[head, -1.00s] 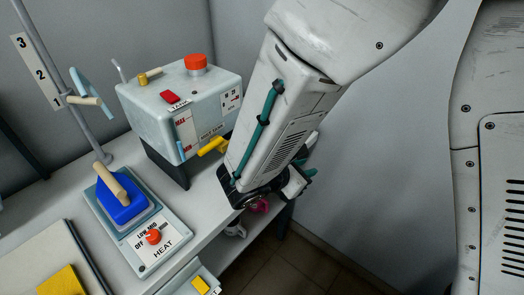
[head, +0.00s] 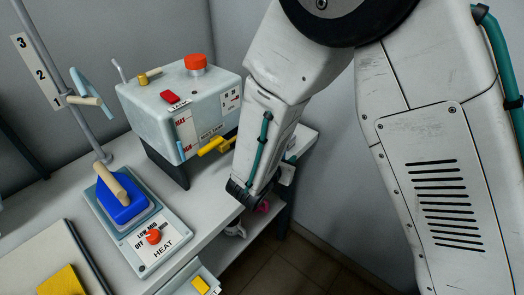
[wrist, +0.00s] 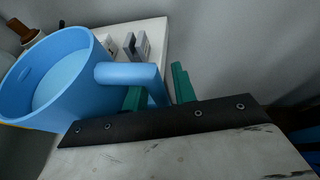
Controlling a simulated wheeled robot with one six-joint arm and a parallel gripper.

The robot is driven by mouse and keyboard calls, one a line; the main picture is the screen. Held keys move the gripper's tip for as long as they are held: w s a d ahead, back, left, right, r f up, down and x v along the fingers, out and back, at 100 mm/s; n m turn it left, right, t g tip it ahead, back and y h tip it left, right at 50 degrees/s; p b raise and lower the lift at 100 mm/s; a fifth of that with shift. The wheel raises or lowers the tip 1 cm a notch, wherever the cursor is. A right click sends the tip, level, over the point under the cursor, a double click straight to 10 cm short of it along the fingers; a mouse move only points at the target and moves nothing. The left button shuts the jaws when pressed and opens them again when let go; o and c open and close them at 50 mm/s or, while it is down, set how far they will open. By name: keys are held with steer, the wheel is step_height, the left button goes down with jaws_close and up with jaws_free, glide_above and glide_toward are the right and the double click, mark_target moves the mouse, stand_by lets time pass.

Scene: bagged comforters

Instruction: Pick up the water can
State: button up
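The light-blue water can (wrist: 62,85) is large at the left of the wrist view, seen from above with its round opening facing up. Its handle (wrist: 128,74) sticks out to the right and bends down. My gripper (wrist: 160,92) has two teal fingers standing apart, with the bent part of the handle between them. The finger ends are clear of each other, and a gap shows on the right finger's side. In the head view my arm hides the can and most of my gripper.
A grey tank box (head: 180,105) with a red knob stands at the back of the white bench (head: 205,195). A blue iron (head: 122,205) rests on a heater plate (head: 155,250). Floor at the right is open.

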jaws_close()
steer(key=shift+r, duration=0.1)
